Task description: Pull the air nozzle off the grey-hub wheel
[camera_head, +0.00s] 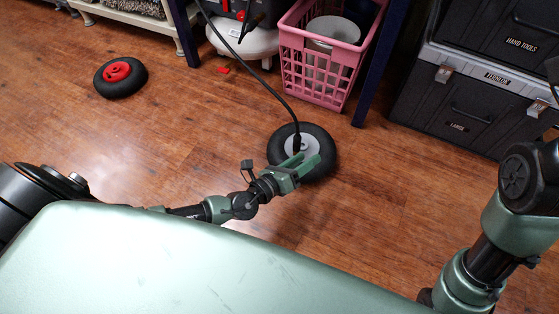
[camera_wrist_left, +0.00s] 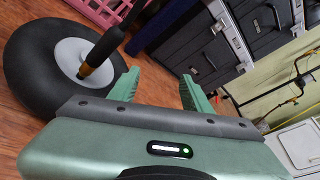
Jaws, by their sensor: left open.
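The grey-hub wheel (camera_head: 323,175) lies on the wooden floor, a black tyre around a light grey hub; the wheel also fills the left of the wrist view (camera_wrist_left: 35,85). The black air nozzle (camera_head: 297,142) stands up from the hub, its hose rising to the upper left. In the wrist view the nozzle (camera_wrist_left: 106,45) has a brass end at the hub. My left gripper (camera_head: 308,160) is open at the wheel's near side. In the wrist view the nozzle appears outside the open fingers, left of the left finger. My right gripper does not show, only its arm.
A red-hub wheel (camera_head: 121,77) lies at the left. A pink basket (camera_head: 318,72) stands behind the grey-hub wheel, next to a dark blue post (camera_head: 371,65). Black tool boxes (camera_head: 455,105) stand at the right. The floor between the two wheels is mostly clear.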

